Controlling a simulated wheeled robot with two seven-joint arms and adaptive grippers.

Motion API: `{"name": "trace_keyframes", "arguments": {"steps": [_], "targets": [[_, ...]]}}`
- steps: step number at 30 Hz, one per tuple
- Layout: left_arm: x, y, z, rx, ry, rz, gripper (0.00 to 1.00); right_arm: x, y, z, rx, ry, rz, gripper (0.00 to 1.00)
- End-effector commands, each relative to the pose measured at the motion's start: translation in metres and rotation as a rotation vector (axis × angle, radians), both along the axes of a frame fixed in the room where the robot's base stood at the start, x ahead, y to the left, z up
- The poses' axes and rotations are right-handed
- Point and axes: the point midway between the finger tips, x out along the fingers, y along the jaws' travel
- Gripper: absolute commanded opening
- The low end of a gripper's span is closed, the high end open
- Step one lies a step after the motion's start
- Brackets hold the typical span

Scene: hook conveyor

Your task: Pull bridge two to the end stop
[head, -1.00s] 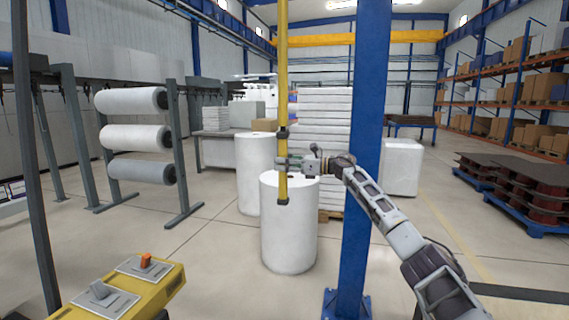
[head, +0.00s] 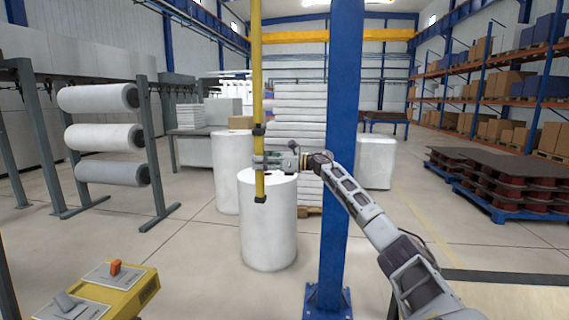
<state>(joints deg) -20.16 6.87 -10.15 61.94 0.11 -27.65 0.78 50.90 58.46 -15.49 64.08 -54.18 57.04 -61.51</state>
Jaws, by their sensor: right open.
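A yellow vertical pole (head: 257,80) with black collars hangs from above the picture in the head view. Its lower end (head: 260,188) is in front of a white cylinder. My right gripper (head: 265,160) is open at the lower part of the pole, between the collars. Its fingers overlap the pole in the picture; I cannot tell whether they touch it. A yellow overhead beam (head: 385,36) crosses the back of the hall; whether it is bridge two I cannot tell. No end stop can be made out. My left gripper is not in view.
A blue column (head: 343,120) stands close by, with my right forearm beside it. White cylinders (head: 268,230) stand behind the pole. A roll rack (head: 155,150) is at left, a yellow switch box (head: 130,298) at lower left. Blue pallets (head: 490,205) stand at right.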

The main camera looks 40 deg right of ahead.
Motion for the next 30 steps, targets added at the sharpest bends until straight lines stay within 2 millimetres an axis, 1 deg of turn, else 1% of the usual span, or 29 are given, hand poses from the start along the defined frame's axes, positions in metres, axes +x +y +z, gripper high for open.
{"name": "trace_keyframes", "arguments": {"steps": [15, 30], "targets": [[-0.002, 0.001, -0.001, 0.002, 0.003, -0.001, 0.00, -0.036, -0.029, -0.001, 0.000, 0.002, -0.002, 0.48], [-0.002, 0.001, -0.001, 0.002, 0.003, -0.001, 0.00, -0.067, -0.053, -0.001, -0.002, 0.002, -0.001, 0.48]]}}
